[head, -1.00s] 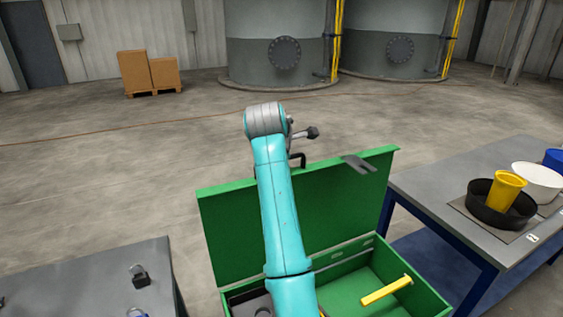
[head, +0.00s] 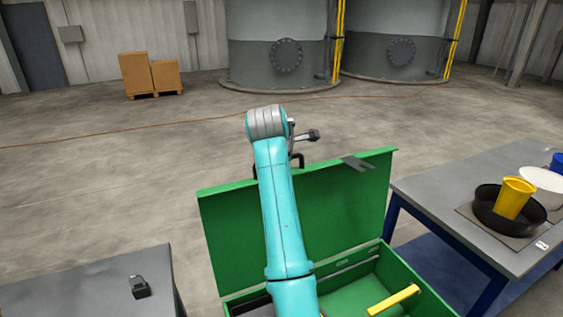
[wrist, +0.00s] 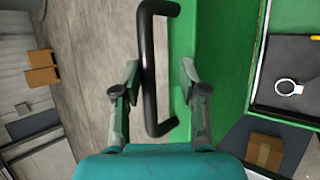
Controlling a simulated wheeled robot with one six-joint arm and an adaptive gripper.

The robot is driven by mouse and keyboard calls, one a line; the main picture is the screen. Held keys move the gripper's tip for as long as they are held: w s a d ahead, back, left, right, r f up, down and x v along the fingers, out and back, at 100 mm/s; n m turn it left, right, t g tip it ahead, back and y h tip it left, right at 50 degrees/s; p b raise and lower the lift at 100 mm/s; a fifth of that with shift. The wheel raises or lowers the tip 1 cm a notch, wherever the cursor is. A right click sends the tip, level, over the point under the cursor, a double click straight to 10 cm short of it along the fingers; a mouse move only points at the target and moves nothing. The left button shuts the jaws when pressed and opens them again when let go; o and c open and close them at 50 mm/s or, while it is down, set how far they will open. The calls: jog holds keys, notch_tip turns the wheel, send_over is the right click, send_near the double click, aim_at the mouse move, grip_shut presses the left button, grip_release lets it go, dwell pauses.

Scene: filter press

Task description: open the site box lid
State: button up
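The green site box (head: 425,290) stands open in front of me in the head view. Its lid (head: 345,210) stands up steeply on the far side. The black bar handle (wrist: 152,75) is on the lid's outer face and shows in the wrist view; in the head view it is mostly behind my arm. My gripper (wrist: 160,72) is open, with one finger on each side of the handle. The right finger lies in front of the green lid edge. In the head view my gripper (head: 306,136) shows just above the lid's top edge.
A yellow-handled item (head: 393,300) lies in the box. A grey table (head: 440,185) at right holds a black pan (head: 490,215), a yellow cup (head: 513,197) and a white bowl (head: 545,180). A padlock (head: 139,288) sits on the left table (head: 90,285). The floor beyond is open.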

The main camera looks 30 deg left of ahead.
jog(key=v, duration=1.2)
jog(key=shift+f, duration=0.1)
